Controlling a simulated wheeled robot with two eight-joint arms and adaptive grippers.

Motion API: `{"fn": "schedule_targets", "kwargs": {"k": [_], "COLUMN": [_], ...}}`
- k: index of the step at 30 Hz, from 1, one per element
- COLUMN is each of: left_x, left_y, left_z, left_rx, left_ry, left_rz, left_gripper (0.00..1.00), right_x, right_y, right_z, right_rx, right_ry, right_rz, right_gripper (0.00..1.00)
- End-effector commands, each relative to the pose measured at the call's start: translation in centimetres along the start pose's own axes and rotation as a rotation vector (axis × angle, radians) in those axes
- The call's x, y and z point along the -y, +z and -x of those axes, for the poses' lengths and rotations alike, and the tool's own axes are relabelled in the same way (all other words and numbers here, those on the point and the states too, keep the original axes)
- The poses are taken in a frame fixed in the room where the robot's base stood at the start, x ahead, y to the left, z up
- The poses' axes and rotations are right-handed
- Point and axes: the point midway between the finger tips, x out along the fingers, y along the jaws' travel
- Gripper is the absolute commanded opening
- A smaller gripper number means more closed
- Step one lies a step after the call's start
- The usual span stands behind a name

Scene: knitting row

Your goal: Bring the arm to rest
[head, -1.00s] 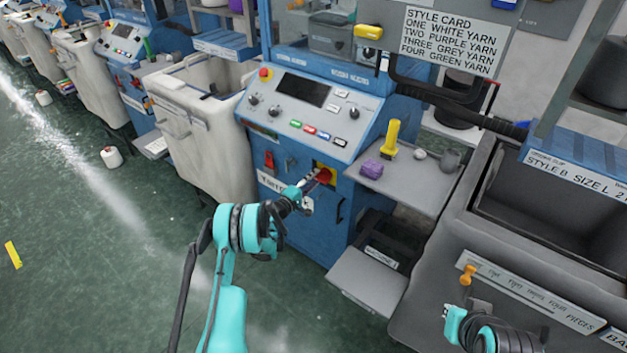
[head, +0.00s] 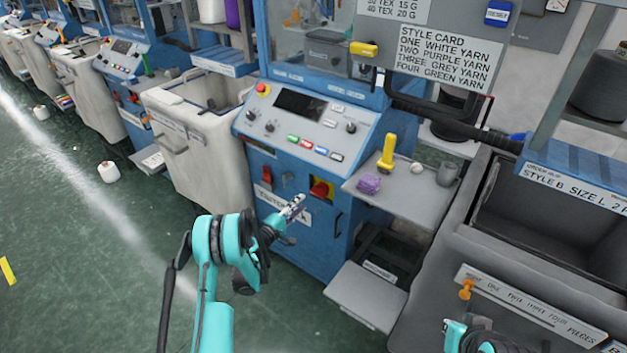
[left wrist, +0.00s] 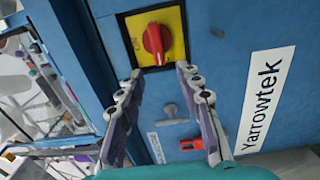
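My left arm (head: 215,250) reaches in from the lower left of the head view. My left gripper (head: 296,206) is in front of the blue machine's lower panel, below and left of a red rotary switch (head: 320,189) on a yellow plate. In the left wrist view the gripper's fingers (left wrist: 160,76) are apart with nothing between them. The red switch (left wrist: 157,41) is beyond the fingertips, clear of them. Part of my right arm (head: 475,338) shows at the bottom edge; its gripper does not show.
The blue machine (head: 300,165) has a grey shelf (head: 405,200) with a yellow-handled tool (head: 388,153) and a purple lump (head: 369,184). A white bin (head: 200,140) stands left of it, a dark grey bin (head: 450,270) right. The green floor (head: 90,260) at left is mostly open.

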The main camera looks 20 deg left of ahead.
Motion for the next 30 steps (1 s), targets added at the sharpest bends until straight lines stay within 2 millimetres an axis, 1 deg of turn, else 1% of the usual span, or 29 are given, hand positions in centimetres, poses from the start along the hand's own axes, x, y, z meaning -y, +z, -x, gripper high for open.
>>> {"fn": "schedule_targets", "kwargs": {"k": [5,8,11,13,15,17,21,23,26,29,30], "left_x": [-0.4,-1.9,-4.7,-7.1,-9.3,-11.0,-14.7,-16.0,-17.8,-19.3,-19.8], "left_y": [0.1,0.9,2.5,4.0,5.7,7.1,10.7,12.1,14.5,16.9,17.7], "left_z": [-0.1,-0.6,-1.2,-1.4,-1.2,-0.8,1.1,2.3,4.6,7.7,9.1], "left_rx": [0.003,0.019,0.053,0.081,0.11,0.134,0.19,0.213,0.248,0.285,0.299], "left_ry": [-0.005,-0.032,-0.087,-0.136,-0.187,-0.229,-0.328,-0.368,-0.433,-0.502,-0.53], "left_rz": [-0.006,-0.038,-0.102,-0.162,-0.223,-0.275,-0.399,-0.45,-0.534,-0.625,-0.663], "left_gripper": [0.35,0.35,0.35,0.35,0.35,0.35,0.35,0.35,0.35,0.35,0.35], "right_x": [0.0,0.0,0.0,0.0,0.0,0.0,0.0,0.0,0.0,0.0,0.0], "right_y": [0.0,0.0,0.0,0.0,0.0,0.0,0.0,0.0,0.0,0.0,0.0], "right_z": [0.0,0.0,0.0,0.0,0.0,0.0,0.0,0.0,0.0,0.0,0.0], "right_rx": [0.0,0.0,0.0,0.0,0.0,0.0,0.0,0.0,0.0,0.0,0.0], "right_ry": [0.0,0.0,0.0,0.0,0.0,0.0,0.0,0.0,0.0,0.0,0.0], "right_rz": [0.0,0.0,0.0,0.0,0.0,0.0,0.0,0.0,0.0,0.0,0.0], "right_gripper": [0.0,0.0,0.0,0.0,0.0,0.0,0.0,0.0,0.0,0.0,0.0]}}
